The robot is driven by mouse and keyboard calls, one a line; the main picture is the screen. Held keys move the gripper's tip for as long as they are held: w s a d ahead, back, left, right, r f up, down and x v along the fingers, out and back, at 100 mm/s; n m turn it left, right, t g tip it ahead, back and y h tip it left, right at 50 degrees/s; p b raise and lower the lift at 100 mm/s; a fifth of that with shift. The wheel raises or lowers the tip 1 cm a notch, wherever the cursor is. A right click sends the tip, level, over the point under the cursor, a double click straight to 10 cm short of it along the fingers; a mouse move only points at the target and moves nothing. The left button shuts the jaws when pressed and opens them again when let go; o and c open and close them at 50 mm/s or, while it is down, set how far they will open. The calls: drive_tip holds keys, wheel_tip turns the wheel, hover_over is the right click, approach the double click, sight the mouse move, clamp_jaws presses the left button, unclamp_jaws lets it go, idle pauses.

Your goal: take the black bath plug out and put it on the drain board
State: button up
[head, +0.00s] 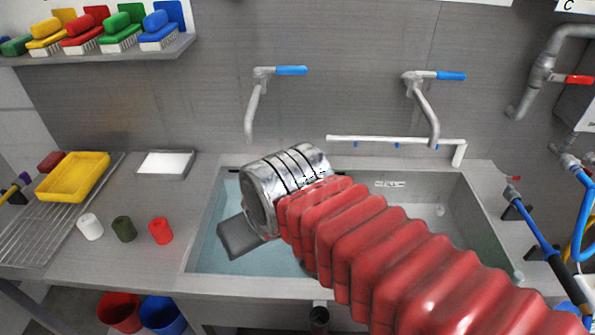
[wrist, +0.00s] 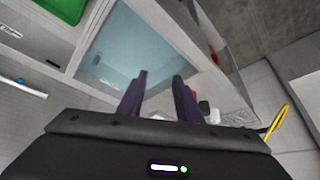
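The black bath plug is not clearly visible in either view. My arm covers much of the sink (head: 200,240), which holds bluish water at its left side. The water also shows in the wrist view (wrist: 135,48), where a few small dark marks are too blurred to identify. My gripper (wrist: 160,75) has its two dark fingers apart, with nothing visible between them. In the head view its grey body is over the left part of the sink and its fingertips are hidden. The ribbed drain board (head: 30,238) is at the far left of the counter.
A yellow tray (head: 75,177) lies on the drain board. White (head: 90,227), dark green (head: 123,229) and red (head: 160,231) small cylinders stand on the counter between drain board and sink. Taps (head: 255,100) and a white rail (head: 390,141) stand behind the sink.

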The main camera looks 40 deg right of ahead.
drive_tip(key=w+d+f+m+g, duration=0.1)
drive_tip(key=w+d+f+g, duration=0.1)
drive_tip(key=w+d+f, duration=0.3)
drive_tip(key=w+d+f+m+g, duration=0.1)
drive_tip(key=w+d+f, duration=0.4)
drive_tip(key=w+d, duration=0.7)
drive_tip(key=w+d+f+m+g, duration=0.2)
drive_tip(key=w+d+f, duration=0.3)
drive_tip(key=w+d, duration=0.3)
drive_tip(key=shift+w+d+f+g, duration=0.25)
drive_tip(key=shift+w+d+g, duration=0.1)
drive_tip(key=shift+d, duration=0.6)
drive_tip(key=shift+s, duration=0.1)
drive_tip(key=shift+f, duration=6)
drive_tip(key=shift+c, duration=0.6)
clamp_jaws()
